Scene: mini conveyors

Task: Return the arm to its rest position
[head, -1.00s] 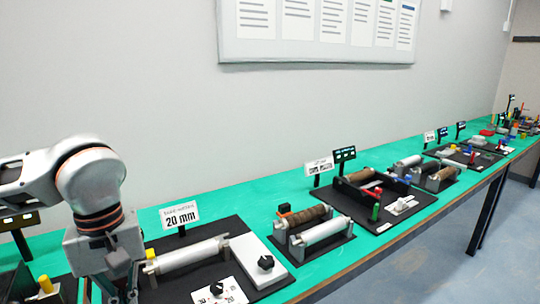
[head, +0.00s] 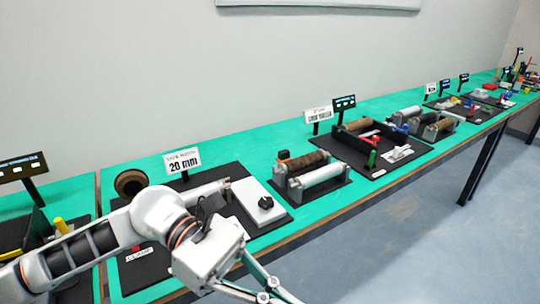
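My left arm reaches in from the lower left, over the front of the black station board with the "20 mm" sign (head: 183,161). My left gripper (head: 268,292) hangs at the bottom edge, just past the table's front edge, over the floor. Its finger links are partly cut off by the frame, so I cannot tell whether it is open or shut. No object shows in it. My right gripper is not in view.
The green table (head: 227,140) runs to the far right. Behind my arm is a brown ring-shaped roll (head: 130,183). A white block with a black knob (head: 265,203) lies right of the arm, near a pair of rollers (head: 318,175). The blue-grey floor in front is clear.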

